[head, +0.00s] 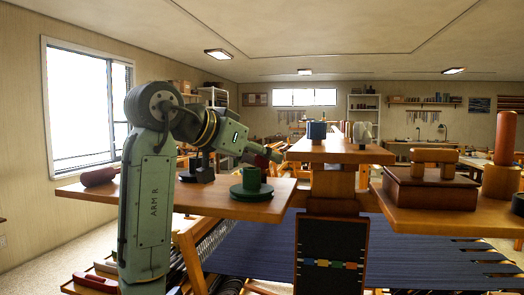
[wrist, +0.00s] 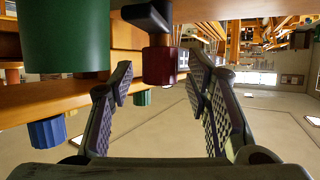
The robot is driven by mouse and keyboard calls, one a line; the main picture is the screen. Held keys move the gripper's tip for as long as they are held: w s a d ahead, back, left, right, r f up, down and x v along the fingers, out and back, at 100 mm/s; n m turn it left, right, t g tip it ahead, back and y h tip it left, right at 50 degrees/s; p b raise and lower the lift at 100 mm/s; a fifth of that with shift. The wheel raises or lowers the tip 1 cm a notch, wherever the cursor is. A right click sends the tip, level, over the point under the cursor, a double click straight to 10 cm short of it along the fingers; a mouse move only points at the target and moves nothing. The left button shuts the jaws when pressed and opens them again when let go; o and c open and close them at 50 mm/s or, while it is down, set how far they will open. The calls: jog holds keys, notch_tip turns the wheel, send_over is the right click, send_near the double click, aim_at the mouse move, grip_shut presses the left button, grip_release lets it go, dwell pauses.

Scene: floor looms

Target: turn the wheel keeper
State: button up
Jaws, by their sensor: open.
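My gripper (head: 276,152) is over the left wooden shelf in the head view, reaching right. In the wrist view my gripper (wrist: 161,70) is open, with a finger on each side of a dark red knob (wrist: 160,66). The knob is on a black arm (wrist: 153,16) and looks clear of both fingers. The wrist picture appears upside down. I take this knob and arm as the wheel keeper, but cannot be sure. In the head view a dark red piece (head: 262,160) shows by the gripper, partly hidden.
A green cylinder on a round base (head: 251,191) stands on the left shelf (head: 275,209), close below my gripper; the cylinder (wrist: 66,36) is near in the wrist view. A wooden box (head: 430,192) is at right.

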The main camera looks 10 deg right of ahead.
jog(key=shift+w+d+f, duration=0.1)
jog(key=shift+w+d, duration=0.05)
jog(key=shift+d, duration=0.05)
jog(key=shift+c, duration=0.5)
grip_shut()
